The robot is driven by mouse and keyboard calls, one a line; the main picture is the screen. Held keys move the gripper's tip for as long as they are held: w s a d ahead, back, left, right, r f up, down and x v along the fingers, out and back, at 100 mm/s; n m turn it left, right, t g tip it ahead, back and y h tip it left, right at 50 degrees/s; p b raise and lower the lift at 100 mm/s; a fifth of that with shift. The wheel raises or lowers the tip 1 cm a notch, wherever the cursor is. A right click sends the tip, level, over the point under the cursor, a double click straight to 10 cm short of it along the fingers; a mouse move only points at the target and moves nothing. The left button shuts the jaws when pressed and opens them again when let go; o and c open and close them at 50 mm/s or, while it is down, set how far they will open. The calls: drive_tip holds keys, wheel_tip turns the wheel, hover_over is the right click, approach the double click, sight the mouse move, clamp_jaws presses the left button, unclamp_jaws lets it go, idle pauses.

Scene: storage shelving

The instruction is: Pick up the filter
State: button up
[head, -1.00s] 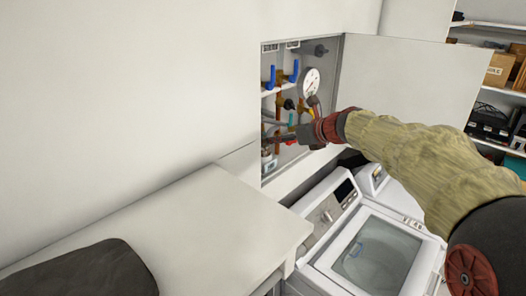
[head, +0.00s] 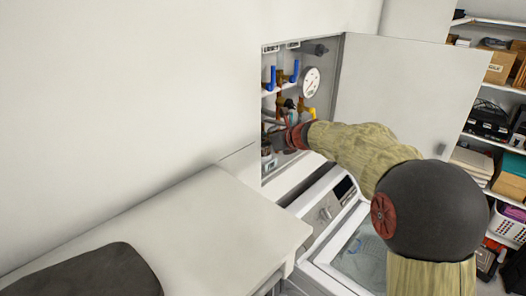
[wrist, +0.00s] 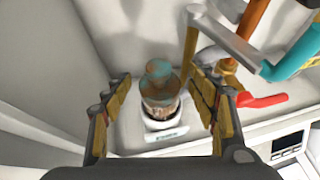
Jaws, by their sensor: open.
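The filter is most likely the clear cylinder (wrist: 160,95) with a teal top, brownish contents and a white base, in the middle of the wrist view. It stands at the back of the cabinet floor. My gripper (wrist: 159,82) is open, with its yellow-padded fingers on either side of the picture and the cylinder between them in the view. No finger visibly touches it, and the depth left between is hard to judge. In the head view my gripper (head: 277,141) reaches into the open wall cabinet (head: 318,90). A small jar-like shape (head: 267,150) shows there at the lower left, partly hidden.
Pipes with a teal handle (wrist: 296,58) and a red handle (wrist: 262,101) lie close right of the fingers. A gauge (head: 311,83) and blue valve handles (head: 271,77) sit higher. The open door (head: 410,95) stands right, with a washing machine (head: 325,215) below.

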drive_tip(key=shift+w+a+f, duration=0.1)
drive_tip(key=shift+c, duration=1.1)
drive_tip(key=c, duration=1.1)
drive_tip(key=shift+c, duration=0.3)
